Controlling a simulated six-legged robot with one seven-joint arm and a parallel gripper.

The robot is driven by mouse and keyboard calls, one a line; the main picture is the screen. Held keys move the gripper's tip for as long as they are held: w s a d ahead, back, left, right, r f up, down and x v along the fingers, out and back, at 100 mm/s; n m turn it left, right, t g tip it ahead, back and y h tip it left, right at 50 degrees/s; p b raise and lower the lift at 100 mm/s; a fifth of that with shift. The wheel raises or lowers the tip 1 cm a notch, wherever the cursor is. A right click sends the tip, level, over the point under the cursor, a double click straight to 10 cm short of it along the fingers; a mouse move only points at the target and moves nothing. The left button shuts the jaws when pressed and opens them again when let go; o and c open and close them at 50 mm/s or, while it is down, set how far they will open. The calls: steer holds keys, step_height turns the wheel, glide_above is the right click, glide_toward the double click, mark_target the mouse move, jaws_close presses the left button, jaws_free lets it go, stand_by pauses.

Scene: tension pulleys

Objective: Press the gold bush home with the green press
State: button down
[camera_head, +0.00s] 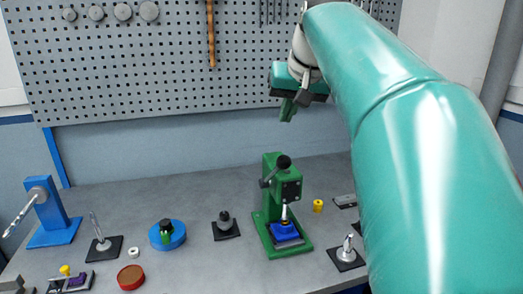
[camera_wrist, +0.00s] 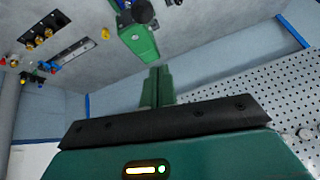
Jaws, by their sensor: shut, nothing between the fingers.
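The green press (camera_head: 273,190) stands upright on the bench, with a black ball-ended lever on top. A blue block (camera_head: 285,231) sits on its base under the ram; I cannot make out a gold bush there. In the wrist view the press (camera_wrist: 140,38) shows from above, its base out of sight. A small yellow-gold cylinder (camera_head: 318,205) stands on the bench right of the press and also shows in the wrist view (camera_wrist: 105,33). My gripper (camera_head: 287,110) is raised above the press, apart from it. Its green fingers (camera_wrist: 158,78) are shut and empty.
A black-based post (camera_head: 226,224) and a blue round holder (camera_head: 167,235) stand left of the press. A silver cone on a black plate (camera_head: 346,254) stands to its right. A pegboard (camera_head: 150,60) rises behind. Bare bench lies behind the left-hand items.

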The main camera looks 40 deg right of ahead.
steer(key=d, duration=0.2)
glide_above(273, 175)
steer(key=d, duration=0.2)
step_height(273, 175, down, 9)
steer(key=s+a+f, duration=0.2)
steer(key=shift+s+a, duration=0.25)
steer(key=shift+s, duration=0.3)
